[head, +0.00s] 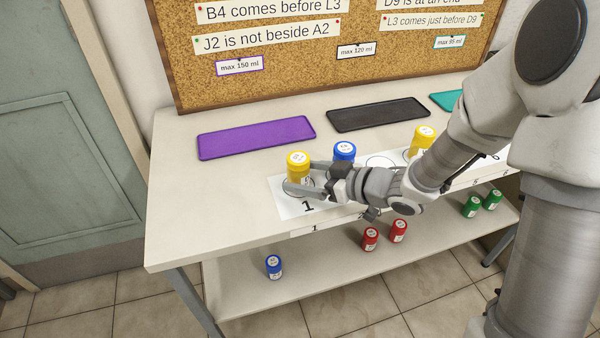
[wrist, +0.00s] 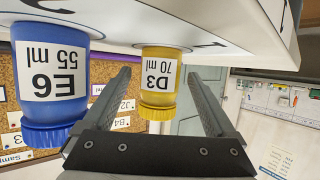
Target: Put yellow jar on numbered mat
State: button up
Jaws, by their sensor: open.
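A yellow jar (head: 299,171) with a white lid label stands upright on the left end of the white numbered mat (head: 290,211), behind the printed 1. In the wrist view, which is upside down, this yellow jar (wrist: 160,78) reads D3, 70 ml. My gripper (head: 304,176) is open, with one finger on each side of the jar; gaps show beside it in the wrist view. A blue jar (head: 344,152), labelled E6, 55 ml in the wrist view (wrist: 57,75), stands just to its right on the mat. Another yellow jar (head: 422,137) stands further right, partly behind my arm.
Purple (head: 256,138), black (head: 378,114) and teal (head: 452,100) trays lie empty behind the mat. The lower shelf (head: 320,277) holds a blue jar (head: 274,266), red jars (head: 370,238) and green jars (head: 472,206). The tabletop left of the mat is clear. My arm hides part of the mat.

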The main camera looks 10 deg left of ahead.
jog(key=p+v, duration=0.2)
jog(key=v, duration=0.8)
jog(key=shift+r+p, duration=0.15)
jog(key=shift+p, duration=0.2)
jog(key=shift+w+d+r, duration=0.1)
jog(key=shift+w+d, duration=0.15)
jog(key=shift+w, duration=0.1)
jog(key=w+d+r+m+t+h, duration=0.1)
jog(key=d+r+m+t+h, duration=0.25)
jog(key=d+r+h, duration=0.4)
jog(key=w+d+r+m+t+h, duration=0.2)
jog(key=d+r+m+h, duration=0.25)
jog(key=d, duration=0.55)
jog(key=s+a+r+m+g, duration=0.1)
jog(key=s+m+g, duration=0.4)
jog(key=s, duration=1.4)
jog(key=shift+r+h, duration=0.15)
jog(key=shift+h, duration=0.15)
jog(key=shift+a+r, duration=0.1)
jog(key=shift+a, duration=0.05)
